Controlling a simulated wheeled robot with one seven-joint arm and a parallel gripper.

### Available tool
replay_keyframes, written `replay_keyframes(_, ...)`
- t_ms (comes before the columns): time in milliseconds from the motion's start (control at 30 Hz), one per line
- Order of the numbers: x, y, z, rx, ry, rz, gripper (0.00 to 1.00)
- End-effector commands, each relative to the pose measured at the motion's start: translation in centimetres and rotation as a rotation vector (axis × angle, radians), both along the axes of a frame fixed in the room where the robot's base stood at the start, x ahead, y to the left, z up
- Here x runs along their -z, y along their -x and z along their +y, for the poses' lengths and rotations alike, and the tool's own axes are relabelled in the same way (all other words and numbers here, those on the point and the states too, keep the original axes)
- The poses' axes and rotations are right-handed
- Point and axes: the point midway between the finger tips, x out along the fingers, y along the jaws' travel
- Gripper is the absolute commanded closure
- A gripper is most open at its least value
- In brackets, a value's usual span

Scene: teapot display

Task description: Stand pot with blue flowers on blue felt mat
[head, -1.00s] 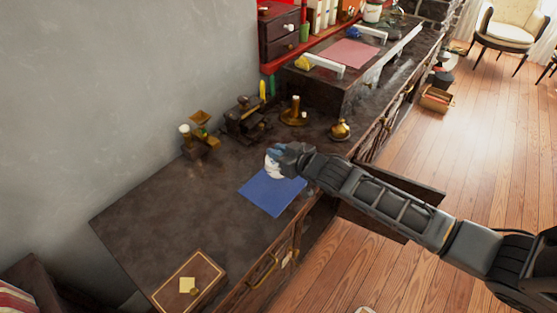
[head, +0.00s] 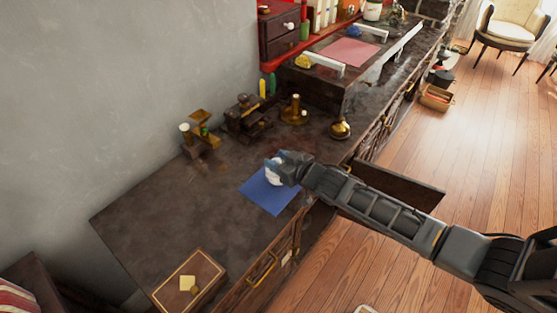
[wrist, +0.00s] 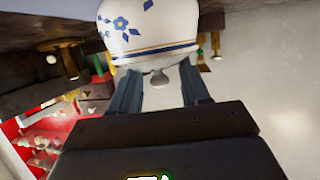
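The pot with blue flowers (wrist: 150,28) is white with a dark blue and gold band; it fills the top middle of the wrist view, its knob pointing toward my gripper. My gripper (wrist: 158,82) has one finger on each side of the knob, and the pot hides the fingertips. In the head view my gripper (head: 283,168) holds the pot (head: 272,173) at the far part of the blue felt mat (head: 272,196). Whether the pot touches the mat or hangs just above it cannot be told.
Brass candle holders (head: 294,111), a brass bell-like piece (head: 340,129) and a dark brown device (head: 247,118) stand behind the mat. A brown box (head: 188,282) lies at the near end. The counter left of the mat is clear. An open drawer (head: 398,185) juts out at right.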

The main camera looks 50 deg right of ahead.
Motion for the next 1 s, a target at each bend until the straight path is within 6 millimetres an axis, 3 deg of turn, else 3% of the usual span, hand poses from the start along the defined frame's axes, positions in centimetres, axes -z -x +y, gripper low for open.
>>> replay_keyframes(433,-0.6,0.9,-0.1,0.002,0.002,-0.001,0.54)
replay_keyframes(1000,-3.1,7.9,1.1,0.002,0.002,0.0,0.54)
